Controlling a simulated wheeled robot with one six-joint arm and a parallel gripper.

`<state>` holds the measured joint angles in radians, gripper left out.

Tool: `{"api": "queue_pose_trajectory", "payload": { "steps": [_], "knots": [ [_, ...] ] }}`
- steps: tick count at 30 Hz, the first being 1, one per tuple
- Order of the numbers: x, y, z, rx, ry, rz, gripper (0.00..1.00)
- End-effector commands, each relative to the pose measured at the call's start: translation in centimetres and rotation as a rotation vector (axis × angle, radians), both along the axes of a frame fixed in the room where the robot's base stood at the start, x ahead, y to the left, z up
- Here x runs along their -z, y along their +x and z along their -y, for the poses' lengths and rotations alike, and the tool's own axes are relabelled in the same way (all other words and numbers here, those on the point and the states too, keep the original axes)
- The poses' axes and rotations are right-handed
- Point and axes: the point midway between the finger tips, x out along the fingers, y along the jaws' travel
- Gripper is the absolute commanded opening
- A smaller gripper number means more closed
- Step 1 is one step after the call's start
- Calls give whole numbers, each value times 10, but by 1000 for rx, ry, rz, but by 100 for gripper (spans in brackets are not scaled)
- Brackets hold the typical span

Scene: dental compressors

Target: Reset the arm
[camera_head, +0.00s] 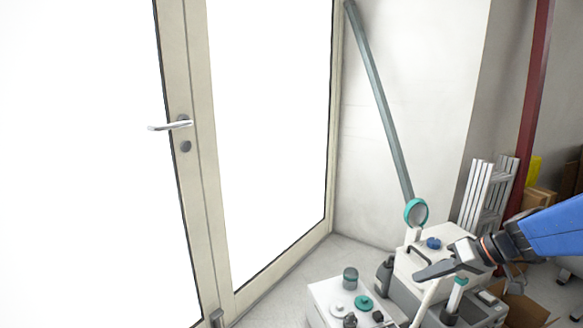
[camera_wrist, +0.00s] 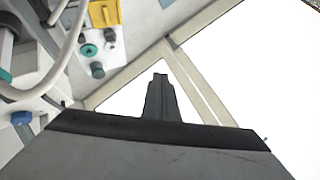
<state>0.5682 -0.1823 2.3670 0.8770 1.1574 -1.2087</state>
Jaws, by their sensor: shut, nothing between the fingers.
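My gripper (camera_head: 421,272) reaches in from the right in the head view, on the end of my blue arm. It is in front of and over the compressor equipment, pointing left. Its dark fingers are together with nothing between them. In the wrist view the closed fingers (camera_wrist: 161,98) stand up at the centre, against the bright glazing. The white compressor unit (camera_head: 410,263) with a blue cap is partly hidden behind my gripper. I cannot tell from the views how far the gripper is from it.
A second white unit (camera_head: 325,295) with green and dark knobs stands at the lower middle. A grey-green pipe (camera_head: 380,100) leans from the wall to the equipment. A glazed door (camera_head: 197,150) with a handle (camera_head: 172,125) fills the left. White slatted panels (camera_head: 484,195) and boxes (camera_head: 538,198) stand at right.

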Motion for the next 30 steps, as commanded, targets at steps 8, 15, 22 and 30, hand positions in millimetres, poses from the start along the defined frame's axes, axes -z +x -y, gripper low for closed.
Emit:
{"api": "queue_pose_trajectory", "payload": {
  "steps": [8, 15, 22, 30],
  "knots": [
    [-1, -69, -49, 3, -188, -150, 0],
    [-2, -121, -61, 75, -360, -192, 0],
    [-6, -160, -57, 182, -498, -149, 0],
    [-12, -179, -48, 279, -565, -80, 0]
  ]
}}
